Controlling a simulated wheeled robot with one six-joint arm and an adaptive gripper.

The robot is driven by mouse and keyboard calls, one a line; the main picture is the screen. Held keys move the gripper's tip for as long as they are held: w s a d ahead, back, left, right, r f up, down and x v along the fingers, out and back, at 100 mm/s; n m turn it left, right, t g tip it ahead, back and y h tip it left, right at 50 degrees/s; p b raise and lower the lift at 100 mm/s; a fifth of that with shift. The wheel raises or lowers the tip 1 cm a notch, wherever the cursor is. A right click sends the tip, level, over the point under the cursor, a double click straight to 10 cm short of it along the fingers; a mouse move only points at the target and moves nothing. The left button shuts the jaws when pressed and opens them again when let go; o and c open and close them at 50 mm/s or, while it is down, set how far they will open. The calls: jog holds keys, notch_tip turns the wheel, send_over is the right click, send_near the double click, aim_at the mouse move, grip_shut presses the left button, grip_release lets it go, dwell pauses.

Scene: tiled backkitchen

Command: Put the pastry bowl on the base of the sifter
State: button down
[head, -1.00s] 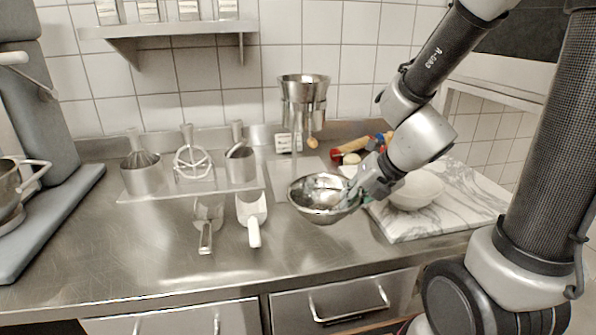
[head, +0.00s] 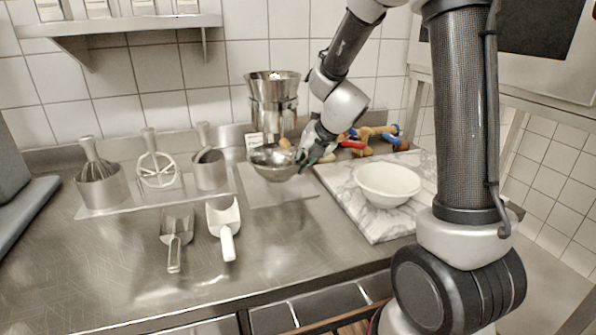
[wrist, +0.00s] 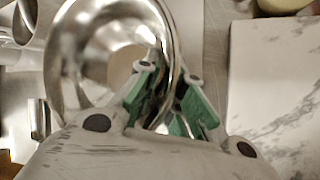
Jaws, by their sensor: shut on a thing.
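The pastry bowl (head: 272,172), a shiny steel bowl, is held upright in front of the sifter. My gripper (head: 303,158) is shut on its right rim. In the wrist view the bowl (wrist: 85,60) fills the upper left, its rim between the green-padded fingers of my gripper (wrist: 168,105). The sifter (head: 273,95), a tall steel body with a wide hopper, stands against the tiled wall. A flat pale plate (head: 282,195) reaches forward under the bowl, seemingly the sifter's base. The bowl hides the sifter's lower front. I cannot tell whether the bowl touches the plate.
A white bowl (head: 388,182) sits on a marble board (head: 375,222) at the right. Rolling pins (head: 375,133) lie behind it. Two scoops (head: 226,222) lie front left, and a rack (head: 128,208) of tools stands left. The steel counter's front middle is clear.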

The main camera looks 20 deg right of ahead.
jog(key=shift+w, duration=0.8)
notch_tip(320, 180, down, 4)
jog(key=shift+r, duration=0.25)
jog(key=c, duration=1.5)
grip_release()
